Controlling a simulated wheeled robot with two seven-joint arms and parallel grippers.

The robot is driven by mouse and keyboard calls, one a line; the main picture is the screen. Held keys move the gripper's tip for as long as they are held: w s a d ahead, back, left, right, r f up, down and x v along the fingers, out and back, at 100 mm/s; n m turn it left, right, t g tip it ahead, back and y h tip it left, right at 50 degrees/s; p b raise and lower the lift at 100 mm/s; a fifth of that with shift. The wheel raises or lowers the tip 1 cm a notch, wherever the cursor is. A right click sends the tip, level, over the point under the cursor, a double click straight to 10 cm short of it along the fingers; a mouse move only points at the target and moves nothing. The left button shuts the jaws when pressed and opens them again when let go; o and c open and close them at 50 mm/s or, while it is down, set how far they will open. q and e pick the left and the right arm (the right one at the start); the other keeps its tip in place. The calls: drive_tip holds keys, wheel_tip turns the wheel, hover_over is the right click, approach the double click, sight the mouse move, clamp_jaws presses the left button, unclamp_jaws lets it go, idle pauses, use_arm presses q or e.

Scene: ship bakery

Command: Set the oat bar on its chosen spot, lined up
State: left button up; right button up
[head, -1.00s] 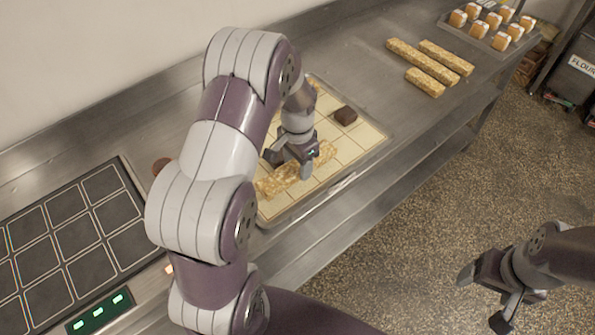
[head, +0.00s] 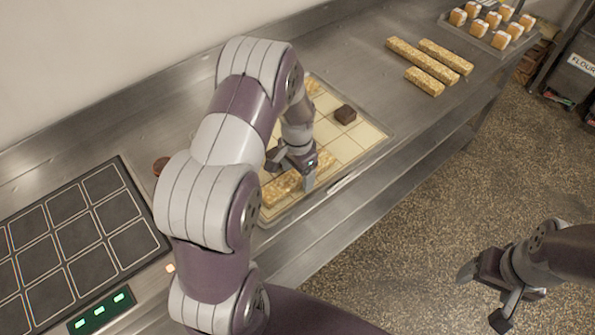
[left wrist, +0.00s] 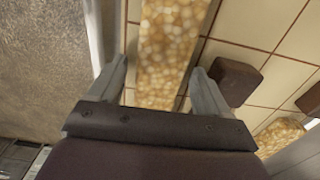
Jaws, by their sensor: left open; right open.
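The oat bar (head: 283,188) is a long, pale golden, nubbly bar lying across the front part of a cream gridded board (head: 368,139). My left gripper (head: 290,172) is over the bar's middle, hiding part of it. In the left wrist view the bar (left wrist: 168,50) runs between the two open fingers (left wrist: 157,72), with a gap on the left side; contact on the right side is unclear. Thin grid lines show beside the bar. My right gripper (head: 482,297) is open and empty, over the floor at lower right.
A dark brown block (head: 345,114) and another oat piece (head: 313,87) sit on the board. Three oat bars (head: 424,82) and a tray of small cakes (head: 480,31) are further right. A dark panel with squares (head: 75,240) is at left.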

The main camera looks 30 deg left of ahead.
sight(297, 174)
use_arm(q)
wheel_tip(297, 174, up, 11)
drive_tip(key=b, duration=0.1)
drive_tip(key=s+d+n, duration=0.2)
drive_tip(key=s+d, duration=0.2)
drive_tip(key=s, duration=0.2)
drive_tip(key=s+d+n+t, duration=0.1)
drive_tip(key=s+d+n, duration=0.1)
drive_tip(key=s+d, duration=0.2)
drive_tip(key=s, duration=0.3)
drive_tip(key=shift+s+r, duration=0.25)
drive_tip(key=shift+r, duration=0.15)
